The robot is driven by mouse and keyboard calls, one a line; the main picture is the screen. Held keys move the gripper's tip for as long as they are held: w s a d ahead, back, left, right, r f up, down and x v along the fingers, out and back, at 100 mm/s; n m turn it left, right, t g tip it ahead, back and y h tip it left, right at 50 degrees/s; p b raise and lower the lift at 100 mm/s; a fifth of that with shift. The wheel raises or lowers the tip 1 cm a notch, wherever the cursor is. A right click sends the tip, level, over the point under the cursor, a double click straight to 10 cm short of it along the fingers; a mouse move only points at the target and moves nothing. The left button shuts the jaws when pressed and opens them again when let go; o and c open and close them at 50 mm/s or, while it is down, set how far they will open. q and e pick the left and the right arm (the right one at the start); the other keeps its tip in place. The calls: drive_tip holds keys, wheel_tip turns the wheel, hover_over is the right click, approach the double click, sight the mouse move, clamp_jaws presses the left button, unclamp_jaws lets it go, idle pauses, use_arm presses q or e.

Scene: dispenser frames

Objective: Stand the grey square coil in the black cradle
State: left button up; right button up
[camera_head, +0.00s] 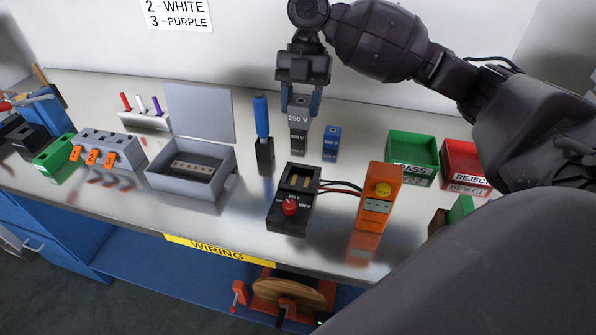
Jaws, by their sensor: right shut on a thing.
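The grey square coil (298,119), marked "250 V", is held upright between the blue fingertips of my right gripper (300,100). My right gripper points down from above and is shut on it. I cannot tell whether the coil's lower end touches the bench. The black cradle (293,200) is in front of the coil, nearer the bench's front edge. It has an open slot at its back and a red button in front, and the coil is apart from it. My left gripper is not in view.
A blue block (332,143) stands just right of the coil, and a blue-handled tool stands in a black holder (264,152) to its left. An orange meter (377,196) is wired to the cradle. A grey open box (190,190) and green (413,157) and red bins flank the area.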

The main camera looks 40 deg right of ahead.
wheel_tip(320, 180, down, 17)
drive_tip(key=shift+f+b, duration=0.15)
drive_tip(key=shift+b, duration=0.95)
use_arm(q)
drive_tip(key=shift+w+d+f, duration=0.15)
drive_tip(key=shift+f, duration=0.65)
use_arm(e)
drive_tip(key=o, duration=1)
drive_tip(key=shift+f, duration=0.1)
use_arm(q)
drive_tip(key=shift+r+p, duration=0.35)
drive_tip(key=shift+p, duration=0.1)
use_arm(e)
drive_tip(key=v, duration=1.2)
